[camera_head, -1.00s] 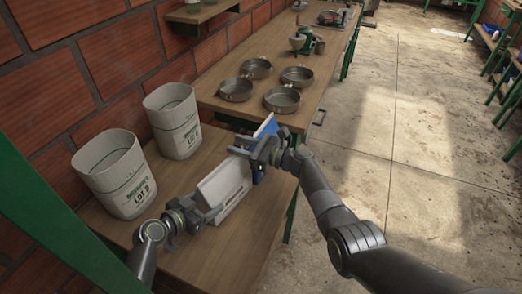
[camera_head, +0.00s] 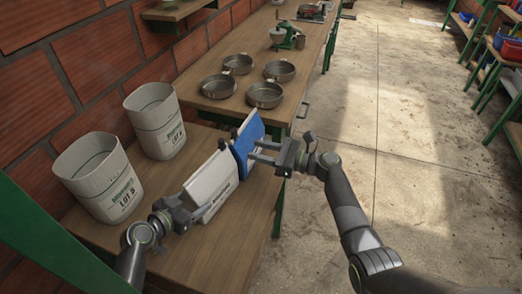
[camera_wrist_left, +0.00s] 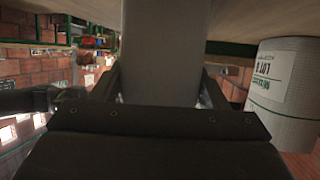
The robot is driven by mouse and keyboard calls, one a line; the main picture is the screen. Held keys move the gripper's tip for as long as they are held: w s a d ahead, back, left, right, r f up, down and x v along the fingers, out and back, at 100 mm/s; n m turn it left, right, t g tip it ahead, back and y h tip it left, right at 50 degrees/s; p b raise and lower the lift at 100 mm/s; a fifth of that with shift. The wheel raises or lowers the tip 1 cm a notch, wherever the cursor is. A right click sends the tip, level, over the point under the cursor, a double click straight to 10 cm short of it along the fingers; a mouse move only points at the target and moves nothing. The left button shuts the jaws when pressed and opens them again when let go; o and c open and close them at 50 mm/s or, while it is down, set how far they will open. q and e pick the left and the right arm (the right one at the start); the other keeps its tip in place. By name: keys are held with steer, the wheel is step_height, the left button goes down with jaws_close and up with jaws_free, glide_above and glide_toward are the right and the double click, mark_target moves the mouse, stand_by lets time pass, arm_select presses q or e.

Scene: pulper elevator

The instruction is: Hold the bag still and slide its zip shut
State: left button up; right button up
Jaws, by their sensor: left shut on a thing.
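The white bag (camera_head: 212,182) stands upright on the wooden bench, with dark print low on its side. A blue upright panel (camera_head: 248,138) with a pale edge is at its far end; I cannot tell whether they are joined. My left gripper (camera_head: 192,208) is shut on the bag's near end. In the left wrist view the pale grey bag (camera_wrist_left: 165,50) runs between the two fingers. My right gripper (camera_head: 258,152) is to the right of the blue panel, its two fingers apart and pointing at it. I cannot make out the zip slider clearly.
Two pale printed bins, one nearer (camera_head: 100,178) and one farther (camera_head: 156,120), stand left of the bag by the brick wall. Several metal pans (camera_head: 264,95) sit on the farther bench. The bench top (camera_head: 235,225) right of the bag is clear.

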arm_select(q)
steer(key=o, duration=1.4)
